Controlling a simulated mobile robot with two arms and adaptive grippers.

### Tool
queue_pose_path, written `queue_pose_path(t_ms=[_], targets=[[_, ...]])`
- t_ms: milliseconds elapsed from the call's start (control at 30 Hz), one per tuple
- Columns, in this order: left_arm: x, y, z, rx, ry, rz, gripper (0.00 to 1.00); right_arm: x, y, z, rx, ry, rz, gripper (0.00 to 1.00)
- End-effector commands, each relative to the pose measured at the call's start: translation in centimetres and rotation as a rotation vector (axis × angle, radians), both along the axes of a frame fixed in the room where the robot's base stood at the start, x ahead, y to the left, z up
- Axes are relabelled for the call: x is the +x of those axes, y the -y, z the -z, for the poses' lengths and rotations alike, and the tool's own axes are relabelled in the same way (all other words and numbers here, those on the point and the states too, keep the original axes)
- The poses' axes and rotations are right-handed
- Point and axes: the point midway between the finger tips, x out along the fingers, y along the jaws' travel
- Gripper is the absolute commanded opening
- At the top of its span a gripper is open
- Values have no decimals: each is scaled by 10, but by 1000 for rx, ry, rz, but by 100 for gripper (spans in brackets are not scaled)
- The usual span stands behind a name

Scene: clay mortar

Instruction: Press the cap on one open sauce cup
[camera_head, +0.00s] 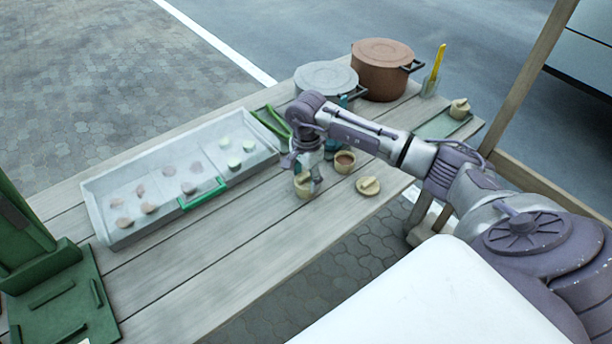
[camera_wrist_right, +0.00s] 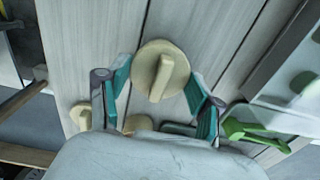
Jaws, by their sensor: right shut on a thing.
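A beige sauce cup (camera_head: 304,189) is at the front of the wooden table, under my right gripper (camera_head: 306,170). In the right wrist view, its round cap with a raised bar handle (camera_wrist_right: 160,72) lies between the fingertips of the right gripper (camera_wrist_right: 160,84), which is shut on the capped cup. I cannot tell whether the cap is fully seated. An open cup with reddish-brown sauce (camera_head: 345,161) stands just right of it. A loose beige cap (camera_head: 369,187) lies on the table near the front edge. My left gripper is not in view.
A grey tray (camera_head: 110,228) with green handles holds several pale and brown pieces, left. A brown pot (camera_head: 382,70) and a grey-lidded pot (camera_head: 325,77) stand at the back. Another capped cup (camera_head: 460,109) sits at the right end.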

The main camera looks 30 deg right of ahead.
Motion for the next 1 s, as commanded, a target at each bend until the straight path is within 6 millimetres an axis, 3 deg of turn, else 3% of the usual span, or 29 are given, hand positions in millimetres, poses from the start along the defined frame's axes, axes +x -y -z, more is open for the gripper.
queue_pose_path(t_ms=[133, 167, 333, 567, 633, 1000], targets=[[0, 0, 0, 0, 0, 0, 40, 0, 0, 0, 0, 0, 0, 53], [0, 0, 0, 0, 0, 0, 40, 0, 0, 0, 0, 0, 0, 68], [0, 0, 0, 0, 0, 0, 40, 0, 0, 0, 0, 0, 0, 94], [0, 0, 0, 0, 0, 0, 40, 0, 0, 0, 0, 0, 0, 94], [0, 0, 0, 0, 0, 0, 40, 0, 0, 0, 0, 0, 0, 100], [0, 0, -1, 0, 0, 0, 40, 0, 0, -2, 0, 0, -1, 100]])
